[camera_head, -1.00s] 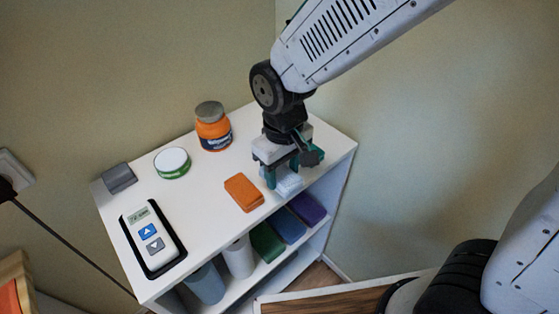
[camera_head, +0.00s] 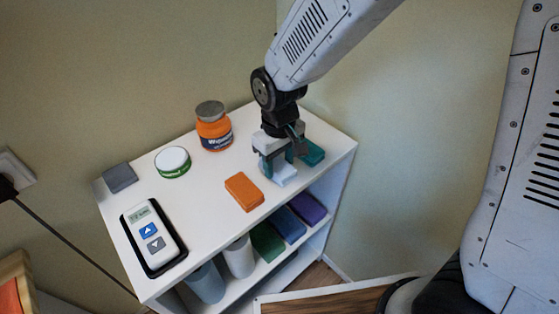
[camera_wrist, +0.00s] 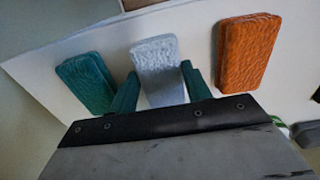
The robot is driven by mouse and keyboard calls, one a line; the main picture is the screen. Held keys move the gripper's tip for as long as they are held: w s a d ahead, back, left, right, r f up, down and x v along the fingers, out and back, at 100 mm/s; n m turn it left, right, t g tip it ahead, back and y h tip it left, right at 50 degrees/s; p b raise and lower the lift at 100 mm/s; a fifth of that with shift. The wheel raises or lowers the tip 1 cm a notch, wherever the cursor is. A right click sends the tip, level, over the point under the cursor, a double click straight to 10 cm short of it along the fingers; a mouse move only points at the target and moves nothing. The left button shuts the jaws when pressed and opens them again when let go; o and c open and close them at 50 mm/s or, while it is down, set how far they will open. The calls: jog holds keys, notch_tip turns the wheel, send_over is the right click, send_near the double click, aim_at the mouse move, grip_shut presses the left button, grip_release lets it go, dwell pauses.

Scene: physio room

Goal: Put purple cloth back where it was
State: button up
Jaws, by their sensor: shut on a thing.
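The purple cloth (camera_head: 308,207) lies on the shelf below the top, at the right end of a row of folded cloths. My gripper (camera_head: 280,166) is above the white top board, well away from the purple cloth. It is shut on a pale white-grey folded cloth (camera_head: 285,177), which also shows between the teal fingers in the wrist view (camera_wrist: 157,68). I cannot tell whether the pale cloth touches the board. The purple cloth does not show in the wrist view.
On the top board (camera_head: 215,188) are an orange cloth (camera_head: 244,191) left of my gripper and a teal cloth (camera_head: 312,153) close on its right. A jar (camera_head: 213,128), a round tin (camera_head: 172,162), a grey block (camera_head: 119,178) and a remote-like device (camera_head: 152,236) stand farther left. Blue and green cloths (camera_head: 267,242) lie below.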

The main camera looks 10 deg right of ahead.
aim_at(279, 165)
jog(key=o, duration=0.9)
jog(key=shift+f, duration=0.1)
notch_tip(279, 165, up, 12)
jog(key=shift+r, duration=0.2)
jog(key=s+d+r+m, duration=0.1)
jog(key=s+d+r, duration=0.2)
jog(key=d, duration=0.3)
jog(key=s+d+r+m, duration=0.2)
jog(key=s+d+r, duration=0.1)
jog(key=d, duration=0.2)
jog(key=s+d+m, duration=0.1)
jog(key=s+d, duration=0.2)
jog(key=s, duration=0.1)
jog(key=s+d+m, duration=0.1)
jog(key=s+d, duration=0.2)
jog(key=s, duration=0.1)
jog(key=s+d+r+m+t, duration=0.1)
jog(key=s+d, duration=0.2)
jog(key=s, duration=0.2)
jog(key=shift+d+m, duration=0.3)
jog(key=shift+m, duration=0.1)
